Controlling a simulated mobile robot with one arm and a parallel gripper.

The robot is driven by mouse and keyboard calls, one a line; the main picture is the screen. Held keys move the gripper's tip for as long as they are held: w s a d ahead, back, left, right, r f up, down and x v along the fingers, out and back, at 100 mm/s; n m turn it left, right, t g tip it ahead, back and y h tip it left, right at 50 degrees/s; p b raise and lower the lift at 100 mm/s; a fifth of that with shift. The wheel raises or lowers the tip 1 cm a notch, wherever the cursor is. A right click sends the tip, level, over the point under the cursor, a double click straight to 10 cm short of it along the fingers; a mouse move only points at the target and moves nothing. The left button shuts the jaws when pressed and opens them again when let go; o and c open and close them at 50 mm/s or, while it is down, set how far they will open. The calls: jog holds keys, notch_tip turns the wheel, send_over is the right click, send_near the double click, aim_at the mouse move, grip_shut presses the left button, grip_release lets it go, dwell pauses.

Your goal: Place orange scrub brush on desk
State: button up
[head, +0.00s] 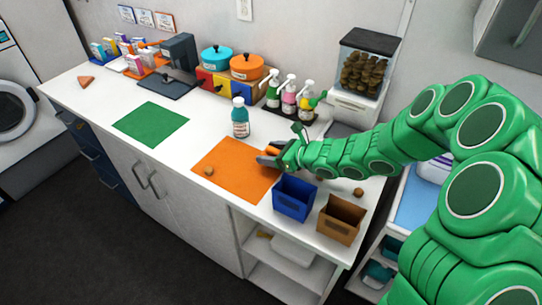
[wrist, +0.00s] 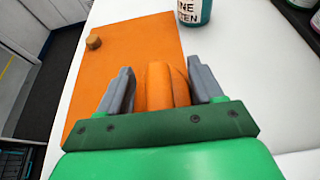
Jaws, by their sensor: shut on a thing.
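My gripper (head: 268,157) is low over the right edge of an orange mat (head: 225,178) on the long white desk (head: 210,115). It is shut on the orange scrub brush (head: 272,150). In the wrist view the brush (wrist: 154,84) shows as a rounded orange body between the two grey fingers (wrist: 160,88). The mat behind it is nearly the same colour. My gripper hides the lower part of the brush, and I cannot tell whether it touches the mat or desk.
A small brown piece (head: 208,171) lies on the mat. A teal bottle (head: 240,120) stands behind it. A blue bin (head: 293,197) and a brown bin (head: 341,219) stand front right. Pump bottles (head: 289,97) stand behind. A green mat (head: 151,123) at left is clear.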

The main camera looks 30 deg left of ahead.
jog(key=shift+f, duration=0.7)
jog(key=shift+f, duration=0.1)
jog(key=o, duration=1.1)
jog(key=shift+d+r, duration=0.2)
jog(key=v, duration=1.1)
jog(key=shift+d, duration=0.3)
